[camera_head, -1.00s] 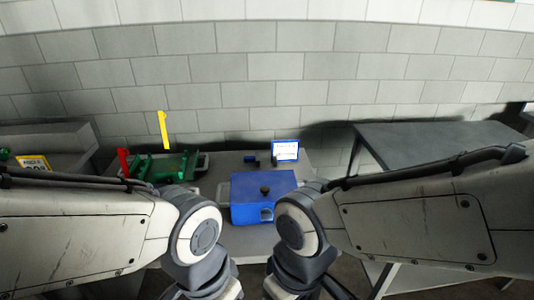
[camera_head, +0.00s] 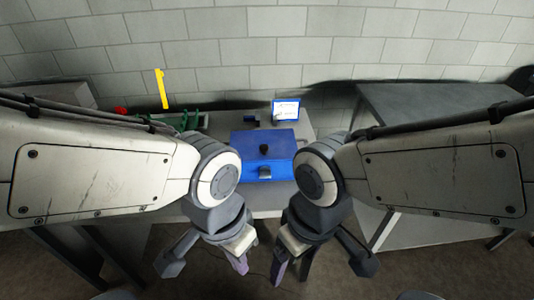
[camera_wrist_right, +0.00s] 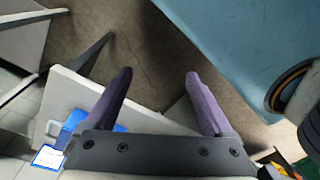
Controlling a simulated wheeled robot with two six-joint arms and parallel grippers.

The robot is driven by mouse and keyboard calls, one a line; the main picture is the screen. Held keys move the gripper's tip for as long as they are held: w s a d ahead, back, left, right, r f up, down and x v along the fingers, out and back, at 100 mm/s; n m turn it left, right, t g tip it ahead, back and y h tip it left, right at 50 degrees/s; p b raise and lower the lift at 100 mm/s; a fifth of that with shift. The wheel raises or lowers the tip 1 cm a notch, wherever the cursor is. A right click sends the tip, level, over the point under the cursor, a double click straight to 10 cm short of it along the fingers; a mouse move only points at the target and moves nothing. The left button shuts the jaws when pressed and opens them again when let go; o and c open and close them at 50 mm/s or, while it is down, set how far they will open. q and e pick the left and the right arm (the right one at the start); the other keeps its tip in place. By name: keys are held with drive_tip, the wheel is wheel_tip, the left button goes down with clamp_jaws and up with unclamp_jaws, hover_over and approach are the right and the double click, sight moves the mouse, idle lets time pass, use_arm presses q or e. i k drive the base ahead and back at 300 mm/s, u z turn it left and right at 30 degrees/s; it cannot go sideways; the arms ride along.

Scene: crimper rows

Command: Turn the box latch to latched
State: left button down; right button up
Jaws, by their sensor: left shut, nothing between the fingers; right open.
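The blue box (camera_head: 240,147) stands on the grey table, between my two arms in the head view. A dark knob (camera_head: 263,150) sits upright on its top, and a small dark blue-grey part (camera_head: 264,171) shows on its front face. I cannot tell which part is the latch or how it is set. My left gripper (camera_head: 242,265) is shut and empty, below the table's front edge in the picture. My right gripper (camera_head: 290,268) is open and empty beside it, apart from the box. Its two purple fingers show spread in the wrist view (camera_wrist_right: 158,76).
A blue-framed panel (camera_head: 285,110) stands behind the box. A grey table (camera_head: 430,115) stands at the right. Open floor shows below.

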sight(265, 171)
drive_tip(key=u, duration=0.45)
drive_tip(key=k, duration=1.1)
drive_tip(key=z, duration=0.35)
drive_tip(key=i, duration=0.65)
